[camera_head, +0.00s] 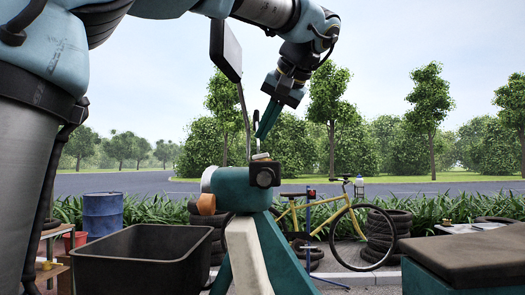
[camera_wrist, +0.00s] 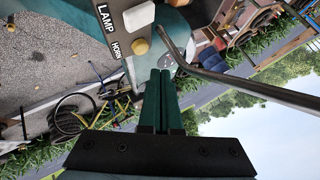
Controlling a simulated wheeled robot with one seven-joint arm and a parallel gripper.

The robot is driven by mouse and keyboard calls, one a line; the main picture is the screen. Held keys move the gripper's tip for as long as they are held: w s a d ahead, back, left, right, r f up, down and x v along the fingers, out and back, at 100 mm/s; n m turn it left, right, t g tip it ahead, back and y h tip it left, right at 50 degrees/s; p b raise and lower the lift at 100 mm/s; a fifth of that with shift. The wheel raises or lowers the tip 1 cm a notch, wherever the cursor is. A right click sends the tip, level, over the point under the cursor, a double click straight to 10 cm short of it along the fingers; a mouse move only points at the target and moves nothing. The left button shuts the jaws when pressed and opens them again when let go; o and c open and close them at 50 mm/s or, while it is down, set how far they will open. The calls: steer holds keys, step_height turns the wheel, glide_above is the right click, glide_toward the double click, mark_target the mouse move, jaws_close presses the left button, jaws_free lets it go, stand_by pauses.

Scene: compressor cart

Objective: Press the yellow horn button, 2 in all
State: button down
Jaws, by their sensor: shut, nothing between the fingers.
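The yellow horn button (camera_wrist: 141,46) shows in the wrist view as a round knob beside the printed word HORN. A white button (camera_wrist: 139,16) sits next to it by the word LAMP. My gripper (camera_wrist: 160,72) is shut and empty, its green fingers together. Its tips appear just short of the yellow button and to its right in the wrist view; I cannot tell the exact gap. In the head view my gripper (camera_head: 262,136) points down above the teal machine (camera_head: 238,190), and the yellow button cannot be made out there.
A bent metal rod (camera_wrist: 240,86) passes close to the right of my fingers. In the head view a thin upright rod (camera_head: 245,118) carries a flat dark panel (camera_head: 225,50). A black bin (camera_head: 140,262) stands at lower left. A yellow bicycle (camera_head: 335,215) and tyres stand behind.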

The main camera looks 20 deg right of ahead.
step_height(320, 180, up, 3)
steer(key=shift+r+p, duration=0.15)
steer(key=shift+p, duration=1)
